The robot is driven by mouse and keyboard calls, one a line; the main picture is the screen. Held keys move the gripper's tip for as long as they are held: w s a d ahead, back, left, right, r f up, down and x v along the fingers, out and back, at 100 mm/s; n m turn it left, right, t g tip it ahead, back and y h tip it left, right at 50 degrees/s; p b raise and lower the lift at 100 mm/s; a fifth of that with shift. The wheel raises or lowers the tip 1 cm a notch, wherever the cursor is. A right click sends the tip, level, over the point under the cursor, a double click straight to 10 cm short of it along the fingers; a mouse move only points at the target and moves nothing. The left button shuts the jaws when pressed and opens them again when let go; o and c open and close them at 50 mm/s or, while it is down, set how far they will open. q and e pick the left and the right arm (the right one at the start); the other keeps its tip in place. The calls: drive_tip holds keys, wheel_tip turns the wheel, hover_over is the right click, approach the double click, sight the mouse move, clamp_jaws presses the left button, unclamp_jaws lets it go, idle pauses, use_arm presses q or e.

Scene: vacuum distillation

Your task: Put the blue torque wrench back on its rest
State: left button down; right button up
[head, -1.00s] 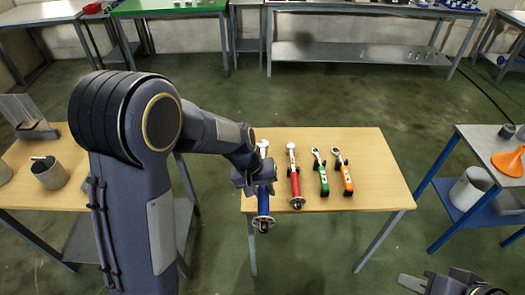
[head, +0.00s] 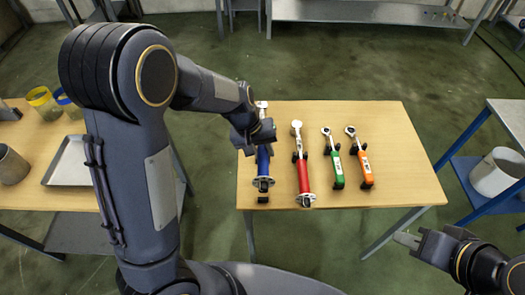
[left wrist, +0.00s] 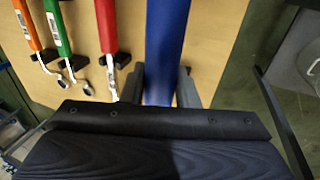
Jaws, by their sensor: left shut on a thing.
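The blue torque wrench (head: 263,160) is at the left end of the wooden table (head: 400,140), roughly parallel to the other wrenches, its ratchet head pointing to the far side. My left gripper (head: 257,135) is shut on its blue handle, hiding part of it. In the left wrist view the blue handle (left wrist: 167,45) runs between the two fingers (left wrist: 162,88). A small dark piece, possibly part of its rest (head: 263,199), shows below the near end. I cannot tell whether the wrench touches the rest. My right gripper (head: 408,240) is empty, off the table's front right; its opening is unclear.
A red wrench (head: 304,176), a green wrench (head: 337,170) and an orange wrench (head: 365,168) lie on dark rests to the right. The table's right part is clear. A left table holds a tray (head: 72,162); a white bucket (head: 497,174) stands right.

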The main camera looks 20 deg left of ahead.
use_arm(q)
drive_tip(key=shift+w+f, duration=0.15)
drive_tip(key=shift+f, duration=0.05)
drive_tip(key=shift+r, duration=0.1)
drive_tip(key=shift+f+b, duration=2.45)
drive_tip(key=shift+f, duration=0.8)
drive_tip(key=shift+f+b, duration=1.15)
drive_tip(key=shift+f, duration=0.15)
